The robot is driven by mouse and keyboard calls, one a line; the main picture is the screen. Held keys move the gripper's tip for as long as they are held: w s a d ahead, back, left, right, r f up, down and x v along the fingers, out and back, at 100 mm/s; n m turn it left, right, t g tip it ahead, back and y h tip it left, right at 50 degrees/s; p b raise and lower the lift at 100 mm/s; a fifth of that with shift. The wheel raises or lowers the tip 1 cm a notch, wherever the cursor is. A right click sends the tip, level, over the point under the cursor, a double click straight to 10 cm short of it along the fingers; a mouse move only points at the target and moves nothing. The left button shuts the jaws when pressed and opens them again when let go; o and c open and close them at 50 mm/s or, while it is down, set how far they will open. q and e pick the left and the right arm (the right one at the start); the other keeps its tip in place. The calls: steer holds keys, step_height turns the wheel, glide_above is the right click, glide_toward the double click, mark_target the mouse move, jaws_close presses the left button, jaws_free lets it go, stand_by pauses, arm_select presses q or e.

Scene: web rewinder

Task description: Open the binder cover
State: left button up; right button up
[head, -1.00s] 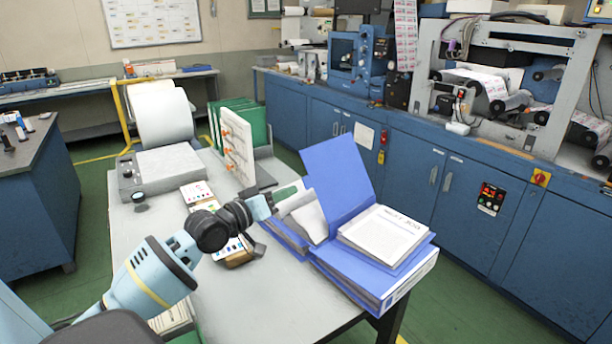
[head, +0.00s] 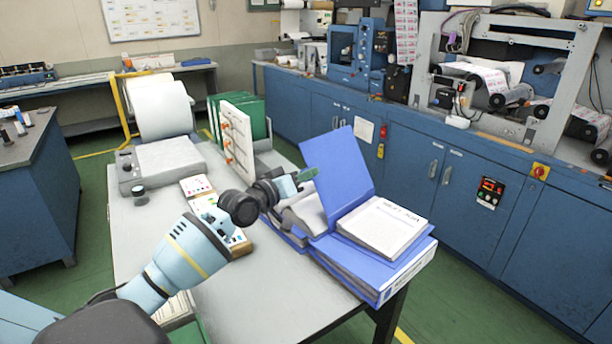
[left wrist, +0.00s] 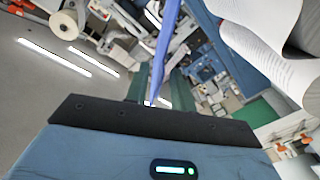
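The blue binder (head: 378,287) lies at the right end of the grey table. Its cover (head: 335,170) stands raised, tilted a little back to the left, and the printed white pages (head: 383,227) lie uncovered. My left gripper (head: 307,175) is at the left side of the raised cover, near its middle height. In the left wrist view the cover (left wrist: 166,42) shows edge-on as a thin blue strip, ending low between dark green finger-like shapes. Whether the fingers touch or hold it is unclear. My right gripper is out of view.
More white sheets (head: 308,212) and blue binder material lie behind my left gripper. A white board (head: 238,143) with orange knobs and green folders (head: 254,115) stand farther back. A paper-roll machine (head: 168,158) occupies the table's far left. The front of the table is mostly clear.

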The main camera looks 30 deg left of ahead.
arm_select(q)
steer(key=shift+w, duration=0.2)
jaws_close()
stand_by(1.4)
